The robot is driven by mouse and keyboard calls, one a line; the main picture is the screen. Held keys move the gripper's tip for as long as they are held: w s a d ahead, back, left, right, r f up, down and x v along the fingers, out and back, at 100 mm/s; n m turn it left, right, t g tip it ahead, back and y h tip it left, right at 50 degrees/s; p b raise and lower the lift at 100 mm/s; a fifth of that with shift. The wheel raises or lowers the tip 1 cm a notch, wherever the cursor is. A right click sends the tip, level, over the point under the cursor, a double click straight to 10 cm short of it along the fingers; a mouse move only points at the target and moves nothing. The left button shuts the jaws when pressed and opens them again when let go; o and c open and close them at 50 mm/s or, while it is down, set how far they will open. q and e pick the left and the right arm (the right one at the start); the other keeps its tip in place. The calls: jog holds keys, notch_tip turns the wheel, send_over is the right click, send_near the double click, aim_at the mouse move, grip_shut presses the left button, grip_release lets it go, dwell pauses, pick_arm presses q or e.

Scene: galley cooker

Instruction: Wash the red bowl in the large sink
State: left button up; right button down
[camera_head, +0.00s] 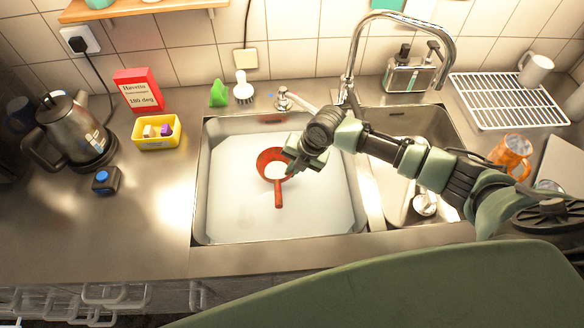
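The large sink (235,215) is the left basin, and its floor area looks whitish, like cloudy water. A red round vessel (266,158) is inside it, right of centre. It is bowl-like, with a straight red handle pointing toward the front and a pale interior. I see no other red bowl. My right gripper (296,166) comes in from the right and is at the vessel's right rim, partly covering it. The fingertips are small and dark against it, so I cannot tell whether they are open or gripping the rim. My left gripper is not in view.
A tap (350,70) rises behind the sinks. A smaller basin (425,125) lies under my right arm. A white rack (508,101), an orange mug (512,152), a yellow box (157,131) and a kettle (70,130) stand around. The left counter front is clear.

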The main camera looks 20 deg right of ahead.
jog(key=shift+f+b, duration=0.55)
jog(key=shift+f, duration=0.3)
jog(key=shift+f+b, duration=0.3)
jog(key=shift+f, duration=0.05)
jog(key=shift+f+b, duration=0.75)
jog(key=shift+f, duration=0.2)
jog(key=shift+f+b, duration=0.3)
jog(key=shift+f, duration=0.15)
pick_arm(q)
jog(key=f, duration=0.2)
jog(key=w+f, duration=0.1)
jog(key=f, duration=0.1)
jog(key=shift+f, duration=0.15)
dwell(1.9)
pick_arm(e)
notch_tip(320, 180, up, 8)
jog(key=p, duration=0.7)
jog(key=shift+r, duration=0.25)
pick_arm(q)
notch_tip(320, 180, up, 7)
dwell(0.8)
